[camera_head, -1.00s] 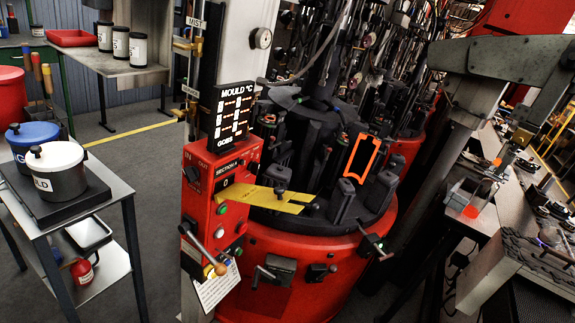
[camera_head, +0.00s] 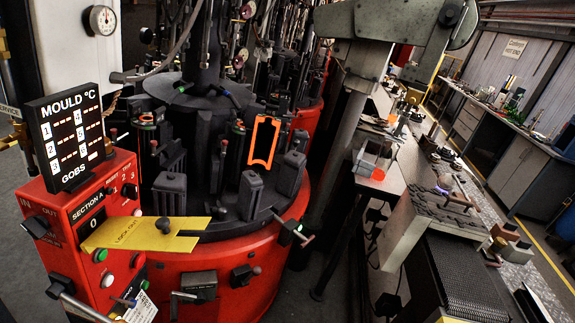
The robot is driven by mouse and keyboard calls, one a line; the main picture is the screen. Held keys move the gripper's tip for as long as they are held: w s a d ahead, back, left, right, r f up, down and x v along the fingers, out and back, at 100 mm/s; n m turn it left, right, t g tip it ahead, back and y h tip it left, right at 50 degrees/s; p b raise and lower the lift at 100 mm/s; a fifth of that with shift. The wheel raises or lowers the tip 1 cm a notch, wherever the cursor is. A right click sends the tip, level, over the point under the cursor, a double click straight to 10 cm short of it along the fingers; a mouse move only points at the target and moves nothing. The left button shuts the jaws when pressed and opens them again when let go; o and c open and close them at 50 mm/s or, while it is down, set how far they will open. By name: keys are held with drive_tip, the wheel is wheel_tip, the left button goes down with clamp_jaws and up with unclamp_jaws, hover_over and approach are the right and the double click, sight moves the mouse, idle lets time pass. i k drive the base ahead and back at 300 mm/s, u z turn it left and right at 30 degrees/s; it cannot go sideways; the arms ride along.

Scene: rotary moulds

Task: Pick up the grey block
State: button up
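Several things could be the grey block, and I cannot tell which one is meant. A dark grey upright block (camera_head: 250,196) stands on the round red machine's black table. A second dark grey upright block (camera_head: 291,173) stands to its right. A grey block-like piece (camera_head: 169,194) stands at the left of the same table. Smaller grey blocks with paler tops (camera_head: 517,252) lie at the right, by the bench.
The red control box (camera_head: 90,240) with a yellow lock-out plate (camera_head: 145,234) stands at the front left. An orange frame (camera_head: 264,141) rises from the machine table. A grey post (camera_head: 345,125) stands between machine and right bench (camera_head: 405,170). A dark ribbed unit (camera_head: 465,280) fills the lower right.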

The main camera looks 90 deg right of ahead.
sight(520, 253)
drive_tip(key=z, duration=1.3)
drive_tip(key=i, duration=0.15)
drive_tip(key=z, duration=2.85)
drive_tip(key=i, duration=1)
drive_tip(key=u, duration=0.2)
drive_tip(key=k, duration=0.9)
drive_tip(key=z, duration=0.2)
drive_tip(key=i, duration=0.45)
drive_tip(key=u, duration=0.05)
